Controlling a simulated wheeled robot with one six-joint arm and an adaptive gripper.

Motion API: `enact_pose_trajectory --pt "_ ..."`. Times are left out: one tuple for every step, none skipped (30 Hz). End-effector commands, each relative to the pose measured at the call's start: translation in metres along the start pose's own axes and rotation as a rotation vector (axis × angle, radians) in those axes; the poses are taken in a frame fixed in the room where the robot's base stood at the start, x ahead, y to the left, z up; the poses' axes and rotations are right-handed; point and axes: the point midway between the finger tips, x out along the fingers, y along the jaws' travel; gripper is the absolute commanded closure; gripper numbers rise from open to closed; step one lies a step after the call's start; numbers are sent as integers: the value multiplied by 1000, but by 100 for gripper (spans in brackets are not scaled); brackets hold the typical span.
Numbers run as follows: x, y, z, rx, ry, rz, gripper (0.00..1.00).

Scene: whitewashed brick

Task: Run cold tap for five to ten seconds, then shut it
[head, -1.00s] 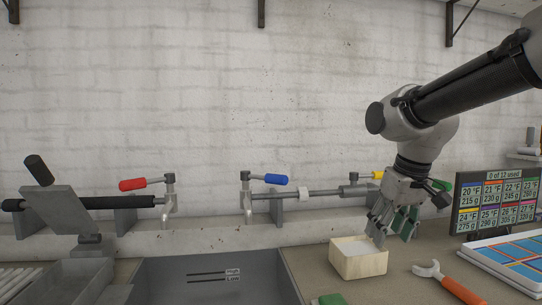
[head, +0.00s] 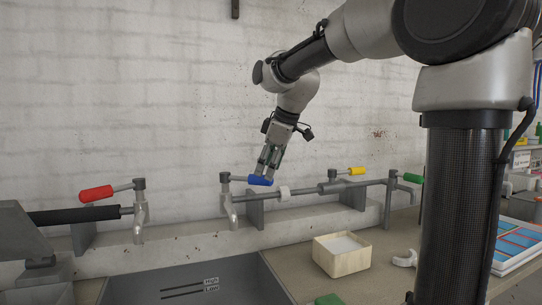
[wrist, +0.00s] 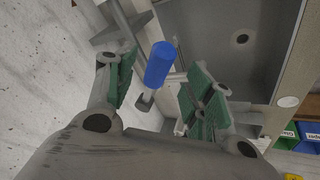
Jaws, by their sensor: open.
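The blue-handled tap lever (head: 260,181) points right from its tap above the sink, against the brick wall. No water shows at its spout (head: 231,212). My gripper (head: 267,169) is open and points down at the blue handle, its fingertips at or just above it. In the wrist view, the blue handle (wrist: 160,64) lies between the two green-padded fingers; contact cannot be told. The red-handled tap lever (head: 97,193) points left on the neighbouring tap. The grey sink (head: 215,275) with High and Low marks lies below both taps.
A yellow handle (head: 356,171) and a green handle (head: 412,178) sit on the pipes to the right. A wooden box (head: 341,261) with white contents and a wrench (head: 405,259) lie on the counter right of the sink.

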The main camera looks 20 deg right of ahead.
Motion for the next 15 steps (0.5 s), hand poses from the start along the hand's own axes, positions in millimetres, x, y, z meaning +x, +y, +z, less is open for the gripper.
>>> enact_pose_trajectory --pt "9 -1 1 0 -3 -3 47" --pt "14 -1 1 0 -3 -3 47" --pt "19 -1 1 1 -3 -3 47" --pt "23 0 0 1 -2 -2 47" --pt "26 0 0 1 -2 -2 47" --pt "30 -1 1 1 -2 -2 47" --pt "33 -1 1 1 -2 -2 47" --pt "35 0 1 1 -2 -1 47" --pt "37 0 0 2 -1 -1 47" --pt "38 0 0 2 -1 -1 47" --pt "38 0 1 2 -1 -1 47" --pt "39 0 0 2 -1 0 47" --pt "39 0 0 2 -1 0 47" --pt "39 0 0 2 -1 0 47" --pt "39 0 0 2 -1 0 47"
